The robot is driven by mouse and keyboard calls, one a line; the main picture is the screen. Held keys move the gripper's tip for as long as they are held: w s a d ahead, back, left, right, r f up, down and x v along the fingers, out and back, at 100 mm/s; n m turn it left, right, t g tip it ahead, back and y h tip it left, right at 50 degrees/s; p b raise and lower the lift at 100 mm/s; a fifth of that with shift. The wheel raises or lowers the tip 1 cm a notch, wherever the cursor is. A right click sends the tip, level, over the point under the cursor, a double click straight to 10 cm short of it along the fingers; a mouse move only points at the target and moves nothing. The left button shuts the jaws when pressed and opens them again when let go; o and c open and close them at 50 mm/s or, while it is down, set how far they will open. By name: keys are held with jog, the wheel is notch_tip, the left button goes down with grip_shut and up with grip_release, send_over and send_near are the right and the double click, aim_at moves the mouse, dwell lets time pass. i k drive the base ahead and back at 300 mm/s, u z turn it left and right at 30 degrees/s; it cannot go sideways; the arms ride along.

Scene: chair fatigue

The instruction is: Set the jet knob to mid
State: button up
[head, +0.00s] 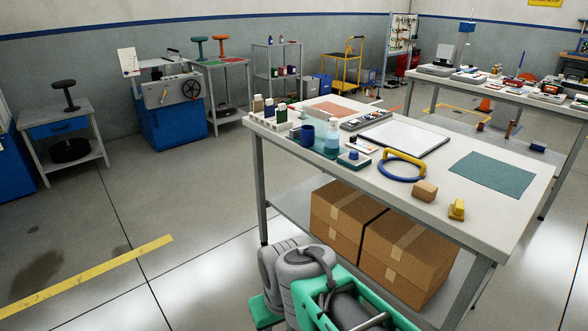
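I cannot pick out a jet knob for certain. A small blue device with a dark round top (353,157) stands on the near workbench (440,214), but I cannot tell whether it carries a jet knob or any setting. A grey machine (172,91) with a black handwheel (191,89) stands on a blue cabinet by the back wall; its small controls are too far off to read. My gripper is not in view; only grey and green parts of my own body show at the bottom.
Floor at left is open, with a yellow stripe (90,277).

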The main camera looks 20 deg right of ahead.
aim_at(354, 153)
jog(key=z, duration=0.2)
jog(key=k, duration=0.25)
jog(key=u, duration=1.15)
jog(key=i, duration=1.1)
jog(key=z, duration=1.1)
jog(key=i, duration=0.8)
jog(key=z, duration=0.9)
